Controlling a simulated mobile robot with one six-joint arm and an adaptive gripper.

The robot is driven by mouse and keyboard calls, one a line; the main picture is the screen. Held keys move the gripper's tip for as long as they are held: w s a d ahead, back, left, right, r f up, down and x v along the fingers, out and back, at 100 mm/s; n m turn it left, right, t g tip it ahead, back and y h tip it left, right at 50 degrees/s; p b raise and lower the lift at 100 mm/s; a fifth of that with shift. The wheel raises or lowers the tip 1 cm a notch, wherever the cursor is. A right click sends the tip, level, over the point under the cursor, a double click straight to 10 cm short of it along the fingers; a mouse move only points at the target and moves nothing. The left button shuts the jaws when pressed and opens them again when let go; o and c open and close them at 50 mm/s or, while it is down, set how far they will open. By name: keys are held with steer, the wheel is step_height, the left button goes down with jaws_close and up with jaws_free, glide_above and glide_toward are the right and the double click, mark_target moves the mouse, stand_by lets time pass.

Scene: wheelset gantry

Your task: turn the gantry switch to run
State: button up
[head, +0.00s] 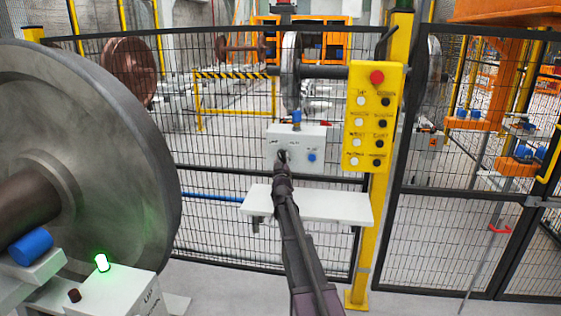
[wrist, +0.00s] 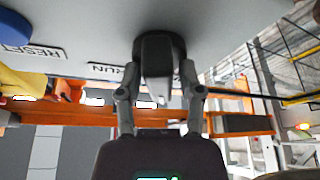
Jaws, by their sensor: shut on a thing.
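The gantry switch is a black knob (wrist: 160,52) on the front of a pale grey control box (head: 310,136). My gripper (wrist: 159,88) is shut on the knob, with one finger on each side of it in the wrist view. A RUN label (wrist: 131,73) and a RESET label (wrist: 33,51) show beside the knob, upside down. In the head view my gripper (head: 283,163) reaches the box's front and mostly hides the knob. I cannot tell which position the knob points to.
A blue button (head: 312,157) is right of the knob. A yellow push-button panel (head: 374,118) stands close on the right. A white shelf (head: 340,207) lies below the box, before a black mesh fence (head: 215,225). A large steel wheel (head: 110,150) fills the left.

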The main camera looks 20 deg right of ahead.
steer(key=m+h, duration=0.1)
steer(key=m, duration=0.1)
steer(key=m+g+h, duration=0.1)
steer(key=m, duration=0.2)
steer(key=shift+w+m+h, duration=0.2)
steer(key=shift+m+h, duration=0.1)
steer(key=shift+h, duration=0.1)
steer(key=m+g+h, duration=0.1)
steer(key=m, duration=0.1)
steer(key=m+g+h, duration=0.1)
steer(key=m, duration=0.2)
steer(key=shift+r, duration=0.1)
steer(key=m+g, duration=0.1)
steer(key=m, duration=0.2)
steer(key=m+g+h+p, duration=0.1)
steer(key=m, duration=0.2)
steer(key=shift+h, duration=0.3)
steer(key=shift+m+g+p, duration=0.35)
steer(key=shift+m+g, duration=0.45)
steer(key=shift+m, duration=0.5)
steer(key=o, duration=0.9)
steer(key=shift+c, duration=0.2)
steer(key=shift+s+h, duration=0.15)
steer(key=shift+h, duration=0.15)
